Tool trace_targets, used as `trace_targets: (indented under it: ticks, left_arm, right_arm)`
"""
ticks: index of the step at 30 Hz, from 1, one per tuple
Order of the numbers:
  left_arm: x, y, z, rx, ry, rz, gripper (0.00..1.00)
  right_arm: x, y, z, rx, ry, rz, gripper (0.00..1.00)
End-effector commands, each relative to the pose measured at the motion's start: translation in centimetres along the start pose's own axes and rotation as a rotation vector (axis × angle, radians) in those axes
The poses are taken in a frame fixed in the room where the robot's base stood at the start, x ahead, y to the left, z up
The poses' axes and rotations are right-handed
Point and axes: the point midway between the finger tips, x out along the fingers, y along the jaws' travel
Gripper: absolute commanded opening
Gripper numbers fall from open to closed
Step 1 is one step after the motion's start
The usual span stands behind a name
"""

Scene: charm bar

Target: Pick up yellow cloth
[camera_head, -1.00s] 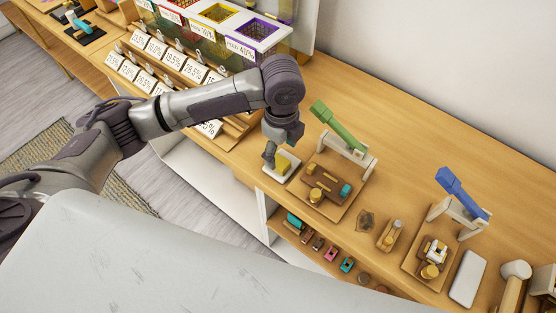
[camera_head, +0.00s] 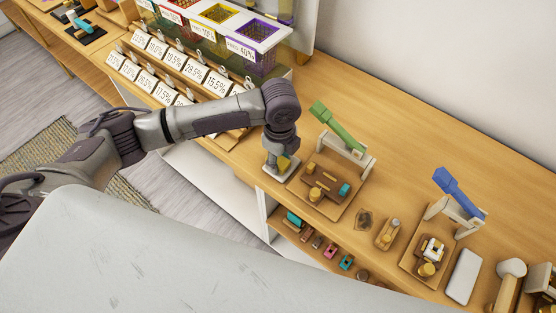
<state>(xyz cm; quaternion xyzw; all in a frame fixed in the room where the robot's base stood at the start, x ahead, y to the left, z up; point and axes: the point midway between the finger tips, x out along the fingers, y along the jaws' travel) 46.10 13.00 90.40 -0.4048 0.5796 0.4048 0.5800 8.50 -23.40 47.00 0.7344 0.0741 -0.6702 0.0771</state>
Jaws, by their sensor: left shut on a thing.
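The yellow cloth (camera_head: 284,163) shows as a small yellow patch on a pale tray (camera_head: 292,177) at the counter's front edge. My left gripper (camera_head: 279,168) points down over the tray and is shut on the cloth. The gripper and wrist hide much of the cloth, and I cannot tell whether it is clear of the tray. My right gripper is not in the picture.
A wooden board (camera_head: 316,198) with small parts and a green-handled press (camera_head: 338,128) stand close to the right. A blue-handled press (camera_head: 460,193) is farther right. Label stands (camera_head: 150,70) lie left. The rear counter (camera_head: 410,135) is clear.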

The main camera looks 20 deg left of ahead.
Motion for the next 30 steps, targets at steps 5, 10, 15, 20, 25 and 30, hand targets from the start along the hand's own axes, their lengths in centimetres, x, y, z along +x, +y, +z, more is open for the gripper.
trace_targets:
  ticks: [5, 10, 15, 20, 25, 30]
  left_arm:
    - [0.0, 0.0, 0.0, 0.000, 0.000, 0.000, 0.07]
    - [-0.2, 0.0, 0.0, 0.000, 0.000, -0.001, 0.07]
    - [-1.4, -0.1, 0.0, 0.000, 0.000, -0.004, 0.07]
    - [-4.2, -0.2, -0.1, 0.002, 0.001, -0.006, 0.07]
    - [-6.3, -0.1, -4.3, 0.008, 0.004, -0.005, 0.07]
    - [-8.6, 0.1, -7.9, 0.005, 0.003, -0.003, 0.07]
  right_arm:
    - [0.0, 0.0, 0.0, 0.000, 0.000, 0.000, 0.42]
    - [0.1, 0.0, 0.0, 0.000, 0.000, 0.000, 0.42]
    - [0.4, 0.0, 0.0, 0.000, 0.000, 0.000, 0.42]
    - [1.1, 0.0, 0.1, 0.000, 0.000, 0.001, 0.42]
    - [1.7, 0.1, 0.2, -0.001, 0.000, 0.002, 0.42]
    - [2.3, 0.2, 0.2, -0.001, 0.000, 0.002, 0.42]
